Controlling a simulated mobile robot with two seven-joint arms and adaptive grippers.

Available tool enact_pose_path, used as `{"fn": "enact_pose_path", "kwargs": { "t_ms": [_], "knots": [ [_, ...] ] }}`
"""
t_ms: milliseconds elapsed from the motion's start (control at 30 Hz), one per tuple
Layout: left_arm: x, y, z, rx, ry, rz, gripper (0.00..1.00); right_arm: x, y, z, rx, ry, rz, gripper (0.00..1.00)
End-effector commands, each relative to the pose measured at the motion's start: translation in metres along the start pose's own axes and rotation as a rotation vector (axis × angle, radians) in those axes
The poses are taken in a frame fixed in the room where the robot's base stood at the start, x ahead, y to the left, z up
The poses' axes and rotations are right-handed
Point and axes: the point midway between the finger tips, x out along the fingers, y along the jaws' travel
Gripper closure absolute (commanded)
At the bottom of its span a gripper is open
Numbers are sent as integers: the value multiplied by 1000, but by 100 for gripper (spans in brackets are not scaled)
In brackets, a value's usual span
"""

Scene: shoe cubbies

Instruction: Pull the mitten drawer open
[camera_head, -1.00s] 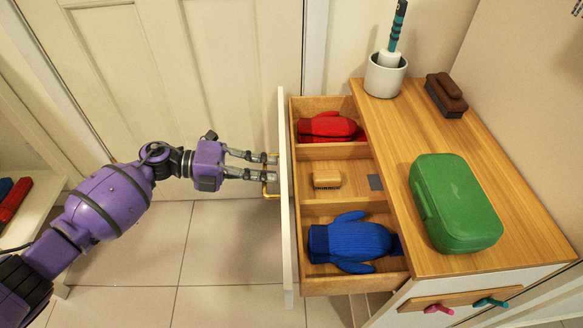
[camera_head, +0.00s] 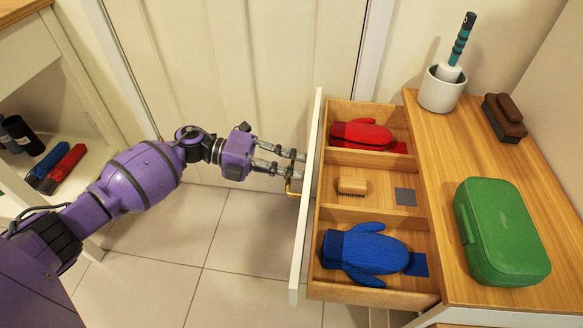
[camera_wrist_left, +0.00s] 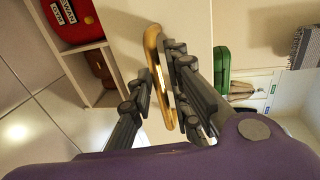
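The mitten drawer (camera_head: 309,200) stands well out of the wooden-topped cabinet. It has three compartments: a red mitten (camera_head: 361,134) in the far one, a small tan brush (camera_head: 352,186) in the middle, and a blue mitten (camera_head: 364,252) in the near one. A brass handle (camera_head: 291,188) is on its white front. My left gripper (camera_head: 298,164) is at this handle. In the left wrist view, its fingers (camera_wrist_left: 158,85) lie on both sides of the brass handle (camera_wrist_left: 153,42) and close on it. My right gripper is not in view.
On the cabinet top (camera_head: 440,190) are a green case (camera_head: 502,232), a dark brown brush (camera_head: 504,118) and a white cup (camera_head: 441,90) holding a teal-handled brush. A shelf with bottles (camera_head: 22,135) stands at left. The tiled floor (camera_head: 165,230) before the drawer is clear.

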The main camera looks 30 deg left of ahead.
Motion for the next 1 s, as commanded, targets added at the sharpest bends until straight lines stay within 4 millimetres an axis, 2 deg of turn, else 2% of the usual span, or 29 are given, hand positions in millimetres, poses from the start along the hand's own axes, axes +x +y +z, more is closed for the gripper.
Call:
{"fn": "enact_pose_path", "kwargs": {
  "t_ms": [167,267,700,833,1000],
  "knots": [
    [-3,0,0,0,0,1,83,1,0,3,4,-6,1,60],
    [-13,1,0,-1,-1,2,83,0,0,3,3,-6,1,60],
    [-100,0,0,-1,-1,2,83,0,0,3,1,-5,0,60],
    [-114,1,0,-1,-1,2,83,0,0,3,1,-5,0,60],
    [-120,0,0,0,0,-1,83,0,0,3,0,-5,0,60]
  ]
}}
